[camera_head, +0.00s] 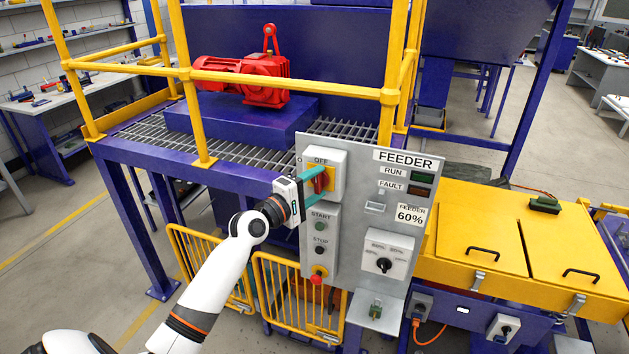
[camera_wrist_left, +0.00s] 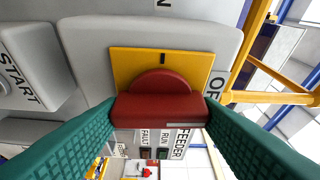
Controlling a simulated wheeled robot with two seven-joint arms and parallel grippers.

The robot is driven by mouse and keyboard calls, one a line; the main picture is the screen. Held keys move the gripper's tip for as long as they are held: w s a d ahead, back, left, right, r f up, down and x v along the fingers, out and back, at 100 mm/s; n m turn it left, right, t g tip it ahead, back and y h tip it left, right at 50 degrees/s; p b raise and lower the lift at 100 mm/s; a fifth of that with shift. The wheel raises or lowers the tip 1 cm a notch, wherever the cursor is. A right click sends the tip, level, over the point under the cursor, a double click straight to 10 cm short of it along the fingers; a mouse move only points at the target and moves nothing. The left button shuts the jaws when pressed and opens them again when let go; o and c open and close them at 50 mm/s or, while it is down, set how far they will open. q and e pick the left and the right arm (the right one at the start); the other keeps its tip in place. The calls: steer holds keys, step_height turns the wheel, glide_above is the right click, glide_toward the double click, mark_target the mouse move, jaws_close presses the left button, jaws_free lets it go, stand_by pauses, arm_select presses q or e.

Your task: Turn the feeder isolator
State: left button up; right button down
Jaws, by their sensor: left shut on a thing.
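The feeder isolator is a red rotary handle (camera_head: 320,181) on a yellow plate (camera_head: 329,173), set in a grey box (camera_head: 325,158) at the upper left of the feeder panel. My left gripper (camera_head: 317,181) reaches it from the left, with its teal fingers on either side of the handle. In the left wrist view the red handle (camera_wrist_left: 160,108) sits between the two teal fingers, which touch its ends. The yellow plate (camera_wrist_left: 188,68) shows behind it, with a dark mark and part of the OFF label beside it. My right gripper is not in view.
The grey panel (camera_head: 345,262) also carries START and STOP buttons, a red emergency button (camera_head: 317,277) and a black selector knob (camera_head: 383,265). A yellow railing (camera_head: 290,80) and platform stand behind. Yellow hatch covers (camera_head: 480,235) lie at right.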

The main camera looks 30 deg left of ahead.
arm_select(q)
steer(key=shift+f+m, duration=0.1)
steer(key=shift+m, duration=0.2)
stand_by(0.4)
steer(key=o, duration=1)
steer(key=shift+s+a+b, duration=0.3)
steer(key=shift+s+b, duration=0.4)
steer(key=shift+s, duration=1.3)
steer(key=shift+s+a+b, duration=0.35)
steer(key=shift+s+b, duration=0.35)
steer(key=shift+s, duration=1.25)
steer(key=shift+s+a+b, duration=0.3)
steer(key=shift+s+b, duration=0.4)
steer(key=shift+s, duration=1.3)
